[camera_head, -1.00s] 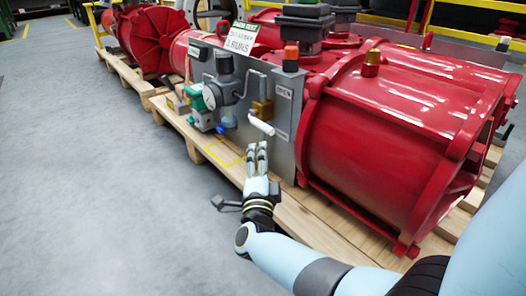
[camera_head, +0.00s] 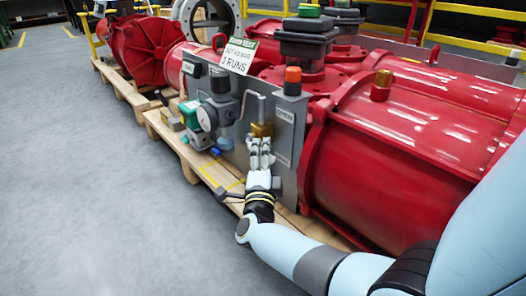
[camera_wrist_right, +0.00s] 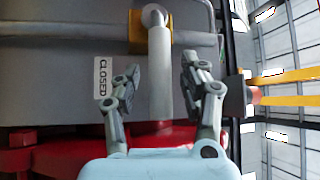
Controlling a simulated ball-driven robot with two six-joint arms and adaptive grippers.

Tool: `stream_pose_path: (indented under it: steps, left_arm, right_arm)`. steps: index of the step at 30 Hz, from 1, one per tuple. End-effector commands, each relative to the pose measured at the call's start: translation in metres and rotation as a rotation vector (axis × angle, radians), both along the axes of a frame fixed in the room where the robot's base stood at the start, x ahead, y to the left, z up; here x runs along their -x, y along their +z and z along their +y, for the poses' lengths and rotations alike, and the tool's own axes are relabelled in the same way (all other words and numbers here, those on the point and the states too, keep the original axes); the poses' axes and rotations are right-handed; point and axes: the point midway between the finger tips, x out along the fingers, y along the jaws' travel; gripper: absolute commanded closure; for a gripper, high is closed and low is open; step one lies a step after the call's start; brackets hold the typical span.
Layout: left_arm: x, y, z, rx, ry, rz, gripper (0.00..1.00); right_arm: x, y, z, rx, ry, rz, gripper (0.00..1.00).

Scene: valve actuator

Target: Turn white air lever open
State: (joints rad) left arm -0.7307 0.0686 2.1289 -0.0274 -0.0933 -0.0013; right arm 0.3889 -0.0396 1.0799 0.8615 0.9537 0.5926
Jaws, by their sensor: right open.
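The white air lever (camera_wrist_right: 160,85) extends from the brass valve (camera_wrist_right: 138,32) toward my palm in the right wrist view. In the head view the brass valve (camera_head: 262,130) is on the grey panel, and my fingers largely cover the lever. My right gripper (camera_head: 260,146) is open at the panel. In the wrist view its two fingers (camera_wrist_right: 160,72) stand on either side of the lever, with a visible gap on each side. A CLOSED label (camera_wrist_right: 103,84) is on the panel left of the lever. My left gripper is not in view.
A large red cylinder (camera_head: 400,150) is close on the right. A wooden pallet (camera_head: 180,150) lies below. The grey floor at left is clear.

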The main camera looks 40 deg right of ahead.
Motion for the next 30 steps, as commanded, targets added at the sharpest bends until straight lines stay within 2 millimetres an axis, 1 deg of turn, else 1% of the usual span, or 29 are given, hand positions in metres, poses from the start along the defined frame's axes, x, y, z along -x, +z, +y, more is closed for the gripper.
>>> stream_pose_path:
  steps: [3,13,27,30]
  left_arm:
    - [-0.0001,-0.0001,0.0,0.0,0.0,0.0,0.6]
    - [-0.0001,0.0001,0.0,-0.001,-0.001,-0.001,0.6]
    - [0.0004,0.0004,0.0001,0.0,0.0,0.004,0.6]
    - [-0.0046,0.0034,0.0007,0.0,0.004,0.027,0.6]
  right_arm:
    - [0.0,-0.0002,0.0001,0.0,0.0,0.0,0.56]
    - [0.0,-0.0005,0.0002,0.001,0.001,0.001,1.0]
    - [0.0005,-0.0009,0.0002,0.001,0.001,0.008,1.0]
    - [0.0003,0.0008,0.0002,0.001,0.001,0.016,1.0]
